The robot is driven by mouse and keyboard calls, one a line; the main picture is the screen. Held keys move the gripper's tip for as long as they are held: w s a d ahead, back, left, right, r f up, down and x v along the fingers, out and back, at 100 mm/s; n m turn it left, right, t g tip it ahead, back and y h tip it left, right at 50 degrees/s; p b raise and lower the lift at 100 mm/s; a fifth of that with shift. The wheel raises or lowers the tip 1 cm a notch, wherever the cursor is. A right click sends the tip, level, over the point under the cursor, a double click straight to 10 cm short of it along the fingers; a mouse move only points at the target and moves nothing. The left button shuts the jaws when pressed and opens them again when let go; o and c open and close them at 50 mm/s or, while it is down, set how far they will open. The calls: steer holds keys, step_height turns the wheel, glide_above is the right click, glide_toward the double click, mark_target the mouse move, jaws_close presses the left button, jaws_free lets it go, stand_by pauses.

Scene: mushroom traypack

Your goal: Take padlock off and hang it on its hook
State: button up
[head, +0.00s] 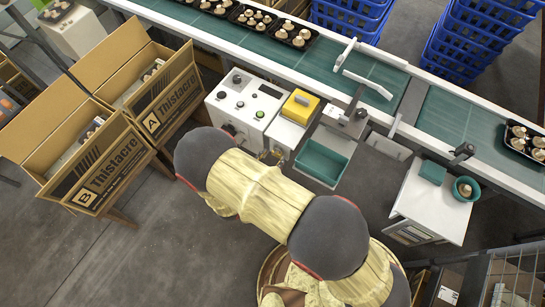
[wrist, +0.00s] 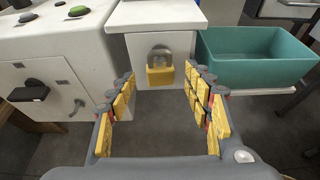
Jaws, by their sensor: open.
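The padlock (wrist: 160,74) has a yellow body and a grey shackle. In the wrist view it hangs upright on the front of a white cabinet, under its top edge. In the head view a small yellow bit of it (head: 278,152) shows beside my arm. My gripper (wrist: 160,85) is open, with yellow-padded fingers. The padlock shows between the fingertips and beyond them; I cannot tell exactly how far. My gripper is hidden by my arm in the head view. A small grey curved piece (wrist: 76,108) on the left white cabinet may be the hook, but I cannot tell.
A white control box (head: 243,103) with knobs stands at left, with a black latch (wrist: 30,92) on its front. A yellow-topped unit (head: 299,107) stands beside it. A teal bin (wrist: 255,60) lies right of the padlock. The conveyor (head: 345,62) runs behind. Open cartons stand left.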

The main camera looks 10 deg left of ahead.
steer(key=v, duration=1.1)
